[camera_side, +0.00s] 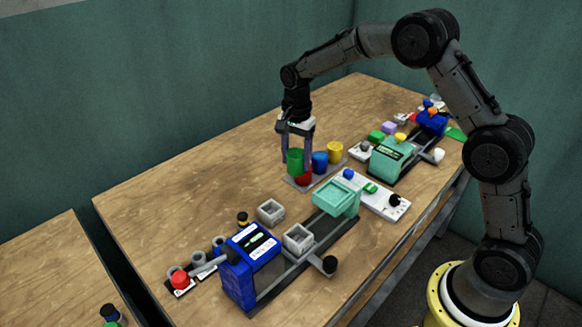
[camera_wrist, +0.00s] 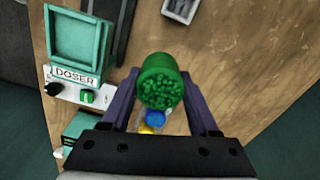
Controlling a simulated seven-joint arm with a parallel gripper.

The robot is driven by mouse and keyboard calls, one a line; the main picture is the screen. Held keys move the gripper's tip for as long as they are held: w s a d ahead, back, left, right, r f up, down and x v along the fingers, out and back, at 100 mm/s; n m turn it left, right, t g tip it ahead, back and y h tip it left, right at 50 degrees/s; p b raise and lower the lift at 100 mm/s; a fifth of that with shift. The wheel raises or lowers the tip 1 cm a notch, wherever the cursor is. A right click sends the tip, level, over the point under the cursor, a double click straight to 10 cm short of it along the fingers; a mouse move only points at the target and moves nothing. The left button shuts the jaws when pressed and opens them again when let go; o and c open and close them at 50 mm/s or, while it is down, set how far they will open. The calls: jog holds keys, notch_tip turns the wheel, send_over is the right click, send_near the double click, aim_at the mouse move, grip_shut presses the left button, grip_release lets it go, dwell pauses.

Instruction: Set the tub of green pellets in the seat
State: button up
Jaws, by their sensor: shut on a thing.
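My gripper (camera_side: 296,160) is shut on the green tub (camera_side: 294,163), its fingers on either side. The tub is upright in the side view, at the tray's left side, and seems raised above it. In the wrist view the tub (camera_wrist: 161,80) is between the fingers (camera_wrist: 160,98), and its open top shows green pellets. A square grey holder (camera_side: 298,239), perhaps the seat, sits on the rail of the blue press (camera_side: 241,268). It is nearer the side camera than the tub, with its top open. The wrist view does not clearly show this holder.
A red tub (camera_side: 304,179), a blue tub (camera_side: 320,162) and a yellow tub (camera_side: 335,152) stand on the tray (camera_side: 291,182). The teal doser hopper (camera_side: 337,197) stands between tray and press. A loose grey square box (camera_side: 270,211) lies nearby. Bare table lies left.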

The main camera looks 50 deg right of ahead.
jog(key=s+r, duration=0.7)
jog(key=s, duration=0.5)
jog(key=shift+f, duration=0.1)
jog(key=shift+f, duration=2.95)
jog(key=shift+f, duration=0.7)
jog(key=o, duration=1.5)
jog(key=shift+r, duration=0.1)
